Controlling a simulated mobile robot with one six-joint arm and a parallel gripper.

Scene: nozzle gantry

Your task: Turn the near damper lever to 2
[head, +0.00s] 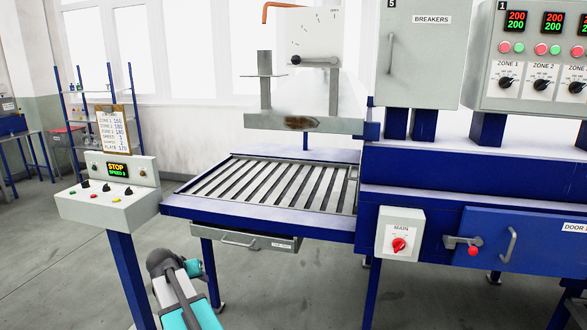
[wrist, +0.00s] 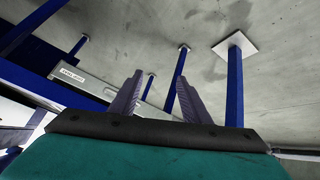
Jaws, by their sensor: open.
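A damper lever (head: 316,61) is mounted on a pale scale plate (head: 308,25) above the slatted table in the head view. The lever lies about level, with its dark knob at the left end. Small scale marks show on the plate, but their numbers are too small to read. I see only this one such lever. My gripper (wrist: 160,80) is open and empty in the wrist view, pointing at the floor and table legs. In the head view my arm is low, in front of the table and well below the lever; the fingers cannot be made out there.
The slatted table (head: 180,204) stands between my arm and the lever. A grey crossbar (head: 262,122) hangs below the scale plate. A control pedestal (head: 105,207) is at left, the breakers cabinet (head: 430,60) at right, and a red main switch (head: 399,245) below it. The front floor is clear.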

